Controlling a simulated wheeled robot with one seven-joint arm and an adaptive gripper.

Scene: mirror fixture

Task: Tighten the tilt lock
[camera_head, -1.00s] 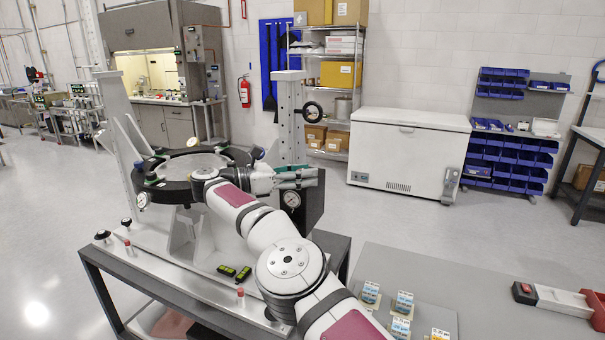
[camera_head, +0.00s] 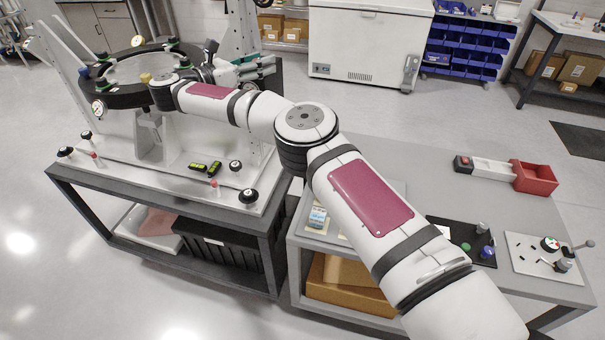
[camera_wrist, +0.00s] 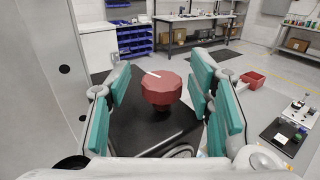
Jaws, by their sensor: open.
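A red faceted knob (camera_wrist: 162,92) with a white line on top stands on a dark block (camera_wrist: 140,135) in the wrist view. I take it for the tilt lock. My gripper (camera_wrist: 160,85) is open, with its teal fingers to the left and right of the knob and a visible gap on each side. I cannot tell how far down the fingers reach alongside it. In the head view my gripper (camera_head: 262,68) is at the right side of the mirror fixture, by its black ring (camera_head: 125,97); the knob is hidden there.
The fixture's white base (camera_head: 165,175) carries several small knobs and a black-and-yellow level (camera_head: 205,168). A grey table (camera_head: 400,165) at the right holds a red bin (camera_head: 535,177) and small panels. A light upright panel (camera_wrist: 40,80) stands close on the left in the wrist view.

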